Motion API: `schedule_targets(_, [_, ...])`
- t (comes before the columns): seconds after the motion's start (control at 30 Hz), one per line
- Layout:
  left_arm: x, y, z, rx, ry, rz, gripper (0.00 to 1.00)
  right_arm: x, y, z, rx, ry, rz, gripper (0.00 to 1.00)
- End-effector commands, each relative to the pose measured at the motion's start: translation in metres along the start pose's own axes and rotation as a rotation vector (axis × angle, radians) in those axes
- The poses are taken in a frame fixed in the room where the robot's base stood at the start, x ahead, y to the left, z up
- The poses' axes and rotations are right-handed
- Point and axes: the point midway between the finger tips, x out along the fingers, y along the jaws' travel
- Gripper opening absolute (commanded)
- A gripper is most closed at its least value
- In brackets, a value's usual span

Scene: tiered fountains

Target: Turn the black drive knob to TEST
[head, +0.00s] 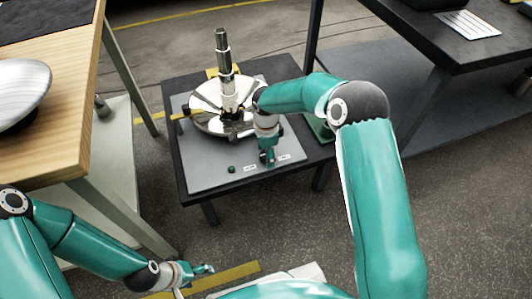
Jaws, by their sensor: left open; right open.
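The tiered metal fountain (208,92) stands on a grey base plate (205,178) on a low black table. Two small white labels, one on the left (249,167) and one on the right (284,156), lie on the plate's front part; their print is too small to read. My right gripper (268,159) points down between these labels, close above or at the plate, and is open. I cannot make out the black drive knob; the gripper covers the spot between the labels. My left gripper (208,269) is open and empty, low in front of the table.
A small dark green knob or button (231,169) sits on the plate left of the labels. A green tray (318,127) is at the table's right side. A wooden table (60,135) with a metal bowl (22,85) stands left, a dark table (425,35) at back right.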

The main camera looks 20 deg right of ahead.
Motion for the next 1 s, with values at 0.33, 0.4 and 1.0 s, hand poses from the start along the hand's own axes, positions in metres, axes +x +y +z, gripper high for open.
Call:
schedule_targets(0.33, [-0.0001, 0.0, 0.0, 0.0, 0.0, 0.0, 0.7, -0.0004, 0.0001, -0.0003, 0.0, 0.0, 0.0, 0.23])
schedule_targets(0.4, [-0.0001, 0.0, 0.0, 0.0, 0.0, 0.0, 0.7, -0.0004, 0.0001, -0.0003, 0.001, 0.0, 0.0, 0.11])
schedule_targets(1.0, [-0.0049, 0.0017, 0.0, 0.0, 0.0, 0.0, 0.7, -0.0015, -0.0001, -0.0007, -0.161, 0.0, -0.001, 0.08])
